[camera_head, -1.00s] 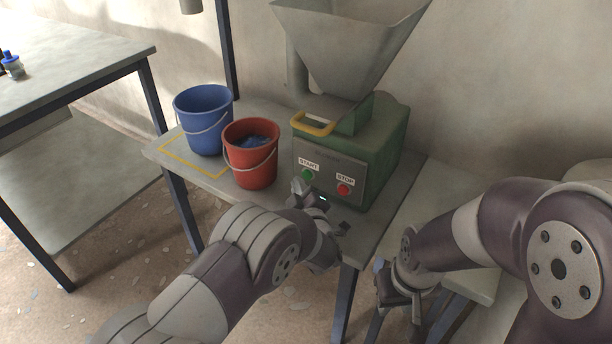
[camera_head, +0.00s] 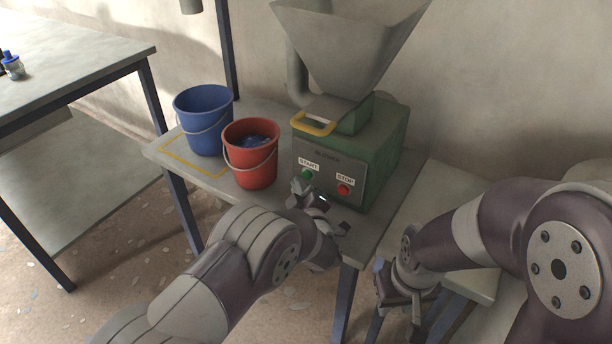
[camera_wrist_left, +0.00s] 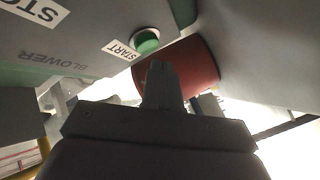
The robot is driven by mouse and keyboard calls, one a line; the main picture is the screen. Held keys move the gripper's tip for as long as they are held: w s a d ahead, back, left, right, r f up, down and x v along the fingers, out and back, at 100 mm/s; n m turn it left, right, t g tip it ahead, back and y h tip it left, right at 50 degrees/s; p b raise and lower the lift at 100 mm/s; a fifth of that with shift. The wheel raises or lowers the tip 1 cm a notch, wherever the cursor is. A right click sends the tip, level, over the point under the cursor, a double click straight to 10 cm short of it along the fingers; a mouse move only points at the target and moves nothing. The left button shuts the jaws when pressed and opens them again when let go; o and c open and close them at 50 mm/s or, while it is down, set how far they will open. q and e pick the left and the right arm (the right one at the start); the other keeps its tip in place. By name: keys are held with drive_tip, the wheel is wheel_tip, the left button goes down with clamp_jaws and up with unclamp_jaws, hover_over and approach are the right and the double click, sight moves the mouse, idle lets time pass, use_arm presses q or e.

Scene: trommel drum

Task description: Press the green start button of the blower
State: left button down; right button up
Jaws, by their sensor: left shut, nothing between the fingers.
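The blower (camera_head: 375,150) is a green machine with a grey hopper on top, standing on the table. Its grey front panel carries the green start button (camera_head: 307,174) under a START label and the red stop button (camera_head: 343,190) under a STOP label. My left gripper (camera_head: 298,186) is shut and empty, just in front of and slightly below the start button. In the left wrist view the start button (camera_wrist_left: 146,41) sits just beyond the closed fingertips (camera_wrist_left: 160,68); a small gap seems to remain. My right gripper (camera_head: 400,305) hangs low at the right; its fingers are unclear.
A red bucket (camera_head: 251,170) with blue contents stands close left of the blower. A yellow handle (camera_head: 313,128) sticks out above the panel. Another table (camera_head: 75,62) is at left.

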use_arm(q)
drive_tip(key=shift+w+d, duration=0.1)
drive_tip(key=shift+w, duration=0.05)
drive_tip(key=shift+w+d, duration=0.15)
drive_tip(key=shift+w, duration=0.05)
drive_tip(key=shift+w+d+b, duration=0.25)
drive_tip(key=shift+w+b, duration=0.1)
drive_tip(key=shift+b, duration=0.1)
idle(0.8)
idle(0.3)
drive_tip(key=shift+s+a+p, duration=0.35)
drive_tip(key=shift+s+a, duration=0.15)
drive_tip(key=shift+s, duration=0.2)
drive_tip(key=shift+s+a+r+p, duration=0.1)
drive_tip(key=shift+s+a+p, duration=0.2)
drive_tip(key=shift+s, duration=0.1)
drive_tip(key=shift+s+a+p, duration=0.35)
drive_tip(key=shift+s+a, duration=0.25)
drive_tip(key=shift+s, duration=0.2)
drive_tip(key=shift+s+a+p, duration=0.3)
drive_tip(key=shift+s+a, duration=0.3)
drive_tip(key=shift+s, duration=0.2)
